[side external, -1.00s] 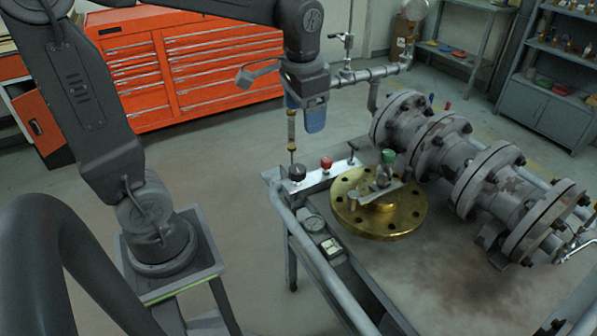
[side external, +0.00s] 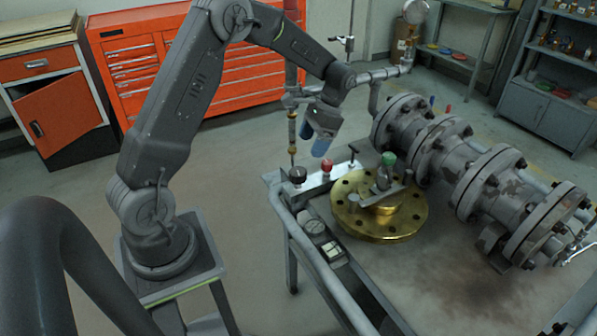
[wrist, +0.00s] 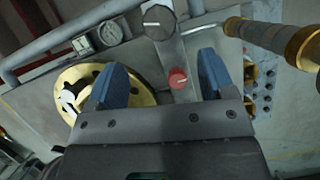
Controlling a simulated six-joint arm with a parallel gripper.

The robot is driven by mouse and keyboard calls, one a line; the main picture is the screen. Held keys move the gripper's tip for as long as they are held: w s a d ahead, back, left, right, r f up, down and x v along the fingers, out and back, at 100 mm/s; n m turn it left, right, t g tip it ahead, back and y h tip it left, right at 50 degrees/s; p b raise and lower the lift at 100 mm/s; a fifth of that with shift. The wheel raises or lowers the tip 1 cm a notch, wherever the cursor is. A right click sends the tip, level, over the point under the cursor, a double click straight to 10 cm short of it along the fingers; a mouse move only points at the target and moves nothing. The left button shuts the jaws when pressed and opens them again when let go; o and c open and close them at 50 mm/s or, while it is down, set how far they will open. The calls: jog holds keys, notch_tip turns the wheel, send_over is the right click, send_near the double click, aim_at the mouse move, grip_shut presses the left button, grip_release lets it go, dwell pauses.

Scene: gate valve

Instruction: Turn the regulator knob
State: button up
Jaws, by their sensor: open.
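A white panel (side external: 318,181) on the bench edge carries a black round knob (side external: 298,174), a red knob (side external: 327,164) and a black T-handle (side external: 353,154). I cannot tell which one is the regulator knob. My gripper (side external: 314,139), with blue fingers, is open and empty above the panel, near the red knob. In the wrist view the red knob (wrist: 178,77) shows between the spread fingers, nearer the right one. The black knob (wrist: 158,22) lies beyond the fingertips. No contact shows. The T-handle is not clear in the wrist view.
A brass flange (side external: 350,222) with a green-capped item (side external: 388,160) stands right of the panel. Large flanged pipes (side external: 470,170) fill the bench's right. A vertical pipe with brass fittings (side external: 292,130) rises behind the black knob.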

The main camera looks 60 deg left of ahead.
aim_at(299, 170)
jog(key=x, duration=1)
jog(key=c, duration=0.9)
jog(key=shift+n+h, duration=0.4)
jog(key=shift+n, duration=0.4)
jog(key=o, duration=0.9)
jog(key=shift+w+r, duration=0.1)
jog(key=v, duration=1.3)
jog(key=shift+r, duration=0.3)
